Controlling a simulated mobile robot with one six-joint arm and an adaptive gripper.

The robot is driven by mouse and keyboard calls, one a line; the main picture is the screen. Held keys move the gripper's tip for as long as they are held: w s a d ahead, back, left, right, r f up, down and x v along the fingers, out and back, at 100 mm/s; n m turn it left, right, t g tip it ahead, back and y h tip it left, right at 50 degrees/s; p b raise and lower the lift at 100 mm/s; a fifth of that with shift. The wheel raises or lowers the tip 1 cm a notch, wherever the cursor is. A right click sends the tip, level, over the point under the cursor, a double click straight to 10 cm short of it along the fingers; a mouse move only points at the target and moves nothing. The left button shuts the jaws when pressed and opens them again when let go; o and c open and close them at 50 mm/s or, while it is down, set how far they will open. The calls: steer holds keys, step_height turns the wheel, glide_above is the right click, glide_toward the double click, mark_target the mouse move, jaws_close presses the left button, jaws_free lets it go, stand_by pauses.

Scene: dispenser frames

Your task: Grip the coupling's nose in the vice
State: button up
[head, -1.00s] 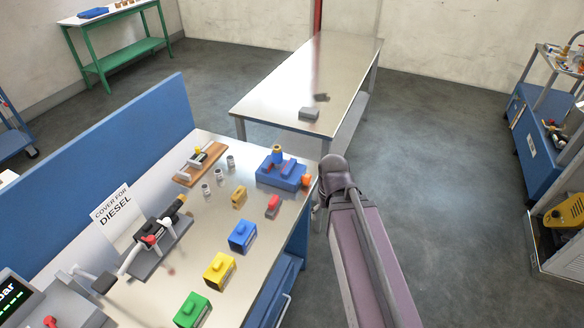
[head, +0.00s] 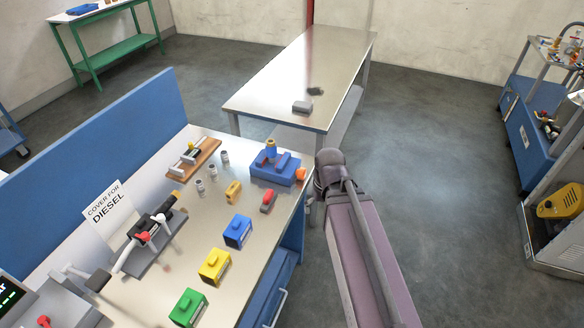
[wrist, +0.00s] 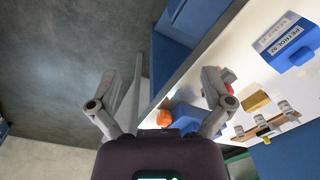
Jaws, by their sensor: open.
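What looks like the vice is a blue block (head: 268,179) with raised jaws at the bench's far right corner. A tan cylinder (head: 270,146) stands up at its back, and an orange knob (head: 301,174) is on its right. I cannot tell for sure which piece is the coupling; a small red and grey piece (head: 268,200) lies in front of the vice. My gripper (wrist: 158,85) is open in the wrist view, with nothing between its fingers. The orange knob (wrist: 163,118) shows beyond the fingers, low between them. The gripper is not clear in the head view.
The bench (head: 196,233) also holds blue (head: 237,231), yellow (head: 214,265) and green (head: 187,307) blocks, a yellow piece (head: 233,191), small grey cylinders, a wooden board (head: 208,150) and a grey stand (head: 140,262). A steel table (head: 300,75) stands behind.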

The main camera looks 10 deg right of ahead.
steer(key=w+a+f+n+t+y+b, duration=0.1)
steer(key=w+f+n+y+b, duration=0.35)
steer(key=w+f+b, duration=0.35)
steer(key=n+t+y+b, duration=0.85)
steer(key=y+b, duration=0.25)
steer(key=b, duration=1)
glide_toward(305, 174)
steer(key=shift+s+d+r+g+h, duration=0.2)
steer(key=shift+s+d, duration=0.15)
steer(key=shift+d, duration=0.25)
steer(key=shift+s+d+r+g+h, duration=0.15)
steer(key=shift+s+d, duration=0.2)
steer(key=shift+d, duration=0.2)
steer(key=shift+w+a, duration=0.1)
steer(key=shift+x, duration=6.75)
steer(key=shift+r, duration=0.15)
steer(key=c, duration=1.1)
